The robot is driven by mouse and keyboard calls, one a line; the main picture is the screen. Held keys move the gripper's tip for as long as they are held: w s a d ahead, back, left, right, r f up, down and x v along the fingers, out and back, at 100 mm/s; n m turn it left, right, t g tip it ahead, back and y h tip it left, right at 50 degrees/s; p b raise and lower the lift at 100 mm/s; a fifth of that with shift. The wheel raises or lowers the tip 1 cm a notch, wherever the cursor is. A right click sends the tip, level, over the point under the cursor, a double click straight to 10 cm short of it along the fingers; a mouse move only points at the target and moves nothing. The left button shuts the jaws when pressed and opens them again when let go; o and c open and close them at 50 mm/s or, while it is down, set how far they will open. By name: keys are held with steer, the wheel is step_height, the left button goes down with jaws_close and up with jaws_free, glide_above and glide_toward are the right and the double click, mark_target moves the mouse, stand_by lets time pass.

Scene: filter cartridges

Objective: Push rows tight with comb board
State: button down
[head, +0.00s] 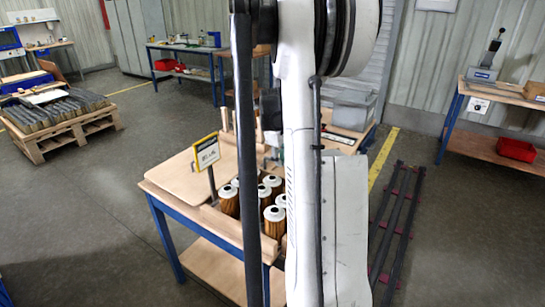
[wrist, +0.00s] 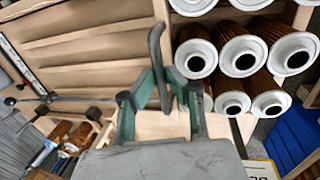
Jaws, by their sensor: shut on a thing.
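Filter cartridges with white ring tops and brown pleated sides stand in staggered rows on the table (head: 160,200); one (head: 229,205) shows in the head view beside my arm. In the wrist view several cartridges, such as one at the front (wrist: 232,104) and one behind it (wrist: 242,56), fill the upper right, some close or touching. My gripper (wrist: 165,85), with green links, is left of them, shut on a piece whose dark upright part and pale wood below look like the comb board (wrist: 165,126). Its teeth are not clear. My arm hides the gripper in the head view.
Dark rails (head: 395,225) lie on the floor at right.

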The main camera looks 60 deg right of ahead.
steer(key=shift+a, duration=0.25)
steer(key=c, duration=1.8)
jaws_free()
steer(key=shift+o, duration=0.2)
step_height(320, 180, up, 12)
steer(key=a, duration=0.2)
steer(key=shift+a, duration=0.15)
steer(key=shift+f, duration=0.1)
